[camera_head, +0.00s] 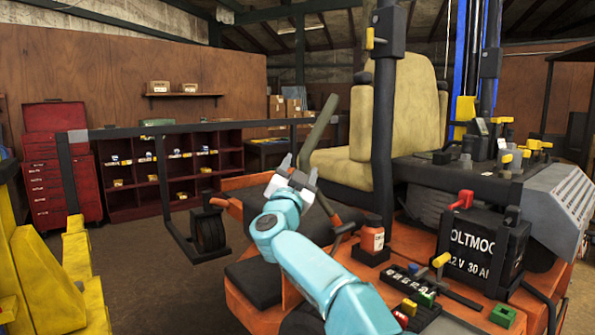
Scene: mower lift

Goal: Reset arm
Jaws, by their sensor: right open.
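My right arm (318,267), with teal links, reaches up from the bottom of the picture. My right gripper (298,171), pale grey, is open with nothing seen between its fingers. In the picture it is in front of the orange mower (242,183), left of the beige seat (398,115). How far it is from the mower's dark lever (317,134) I cannot tell. My left gripper is not in view.
A black battery (470,252) with a red part on top and a small orange bottle (372,236) are on the mower, right of my arm. A dark frame bar (180,128) crosses the left. Yellow structure (45,265) stands lower left. Brown floor (150,285) between is clear.

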